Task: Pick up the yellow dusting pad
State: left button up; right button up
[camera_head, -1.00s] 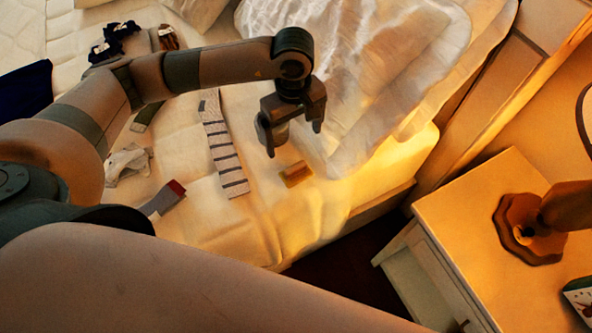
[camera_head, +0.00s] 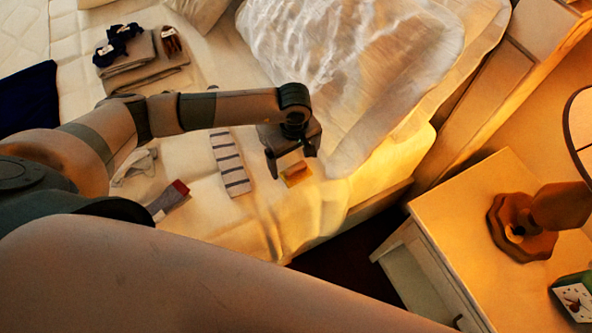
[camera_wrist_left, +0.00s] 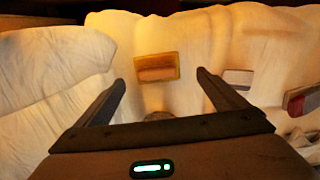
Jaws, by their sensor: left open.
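The yellow dusting pad (camera_head: 296,175) lies flat on the bed near its right edge, a small square with a brown raised strip on top. In the left wrist view the pad (camera_wrist_left: 157,67) lies ahead of the fingertips, between their lines and a little left of centre. My left gripper (camera_head: 292,165) is open and empty, fingers pointing down, just above and beside the pad. In the left wrist view its two fingers (camera_wrist_left: 161,80) are spread wide, with nothing between them. My right gripper is not in view.
A striped sock (camera_head: 230,165) lies left of the pad, and a grey sock with a red end (camera_head: 168,201) farther left. A nightstand (camera_head: 450,230) with a lamp (camera_head: 522,226) stands at the right, across a dark gap.

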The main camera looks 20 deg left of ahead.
aim_at(296, 167)
pick_arm(q)
jog(key=shift+d+f+p, duration=0.15)
jog(key=shift+f+p, duration=0.6)
jog(key=shift+f, duration=0.05)
notch_tip(296, 167, down, 2)
jog(key=shift+w+p, duration=0.1)
jog(key=shift+p, duration=0.35)
jog(key=shift+f, duration=0.8)
jog(key=c, duration=1.2)
jog(key=shift+o, duration=0.2)
jog(key=shift+w+r, duration=0.1)
jog(key=shift+r, duration=0.05)
